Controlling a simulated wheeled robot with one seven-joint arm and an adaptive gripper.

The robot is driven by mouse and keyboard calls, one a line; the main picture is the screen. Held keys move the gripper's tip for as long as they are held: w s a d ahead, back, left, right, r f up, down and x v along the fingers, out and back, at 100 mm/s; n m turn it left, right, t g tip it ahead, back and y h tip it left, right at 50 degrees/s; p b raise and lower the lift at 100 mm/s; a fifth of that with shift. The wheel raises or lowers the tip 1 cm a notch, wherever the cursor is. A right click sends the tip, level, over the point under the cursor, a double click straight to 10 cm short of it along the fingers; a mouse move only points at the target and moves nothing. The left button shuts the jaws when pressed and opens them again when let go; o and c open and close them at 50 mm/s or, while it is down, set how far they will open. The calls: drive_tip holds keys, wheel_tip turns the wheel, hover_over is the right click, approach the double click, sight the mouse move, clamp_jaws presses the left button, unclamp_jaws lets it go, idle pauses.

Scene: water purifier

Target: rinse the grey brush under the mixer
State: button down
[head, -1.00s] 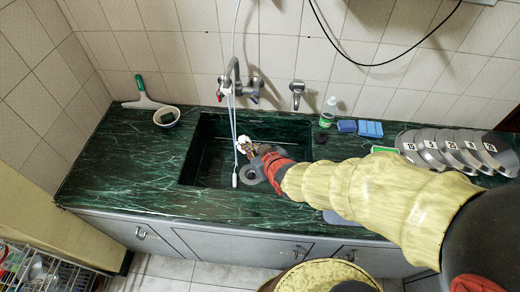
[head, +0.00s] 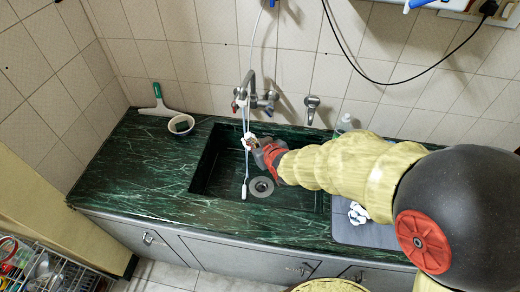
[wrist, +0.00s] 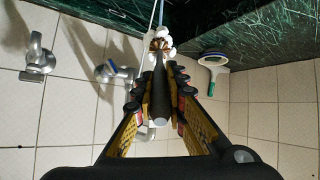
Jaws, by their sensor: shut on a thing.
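My gripper (head: 257,151) is shut on the grey brush and holds it over the sink basin, near the wall. In the wrist view my gripper (wrist: 160,82) closes around the grey handle of the brush (wrist: 160,98). Its white-and-brown head lies beyond the fingertips; the white head of the brush (head: 250,140) shows small in the head view. The mixer (head: 257,98) is on the wall just above and behind it, and also shows in the wrist view (wrist: 115,73). I cannot make out running water. My arm hides part of the basin's right side.
A thin white hose (head: 245,168) hangs from the mixer in front of the brush head. A second tap (head: 311,107) is to the right. A grey mat (head: 350,233) lies right of the sink.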

drive_tip(key=shift+w+a+b, duration=0.2)
drive_tip(key=shift+w+a, duration=0.15)
drive_tip(key=shift+w, duration=0.75)
drive_tip(key=shift+w+a+b, duration=0.25)
drive_tip(key=shift+w+a, duration=0.1)
drive_tip(key=shift+w, duration=0.7)
drive_tip(key=shift+w+a+b, duration=0.2)
drive_tip(key=shift+w+a, duration=0.15)
drive_tip(key=shift+w, duration=0.75)
drive_tip(key=shift+w+d, duration=0.1)
drive_tip(key=shift+d, duration=0.15)
drive_tip(key=shift+w+d, duration=0.1)
drive_tip(key=shift+d, duration=0.25)
drive_tip(key=s+d, duration=0.2)
drive_tip(key=s, duration=0.4)
drive_tip(key=shift+s, duration=0.35)
drive_tip(key=shift+r, duration=0.1)
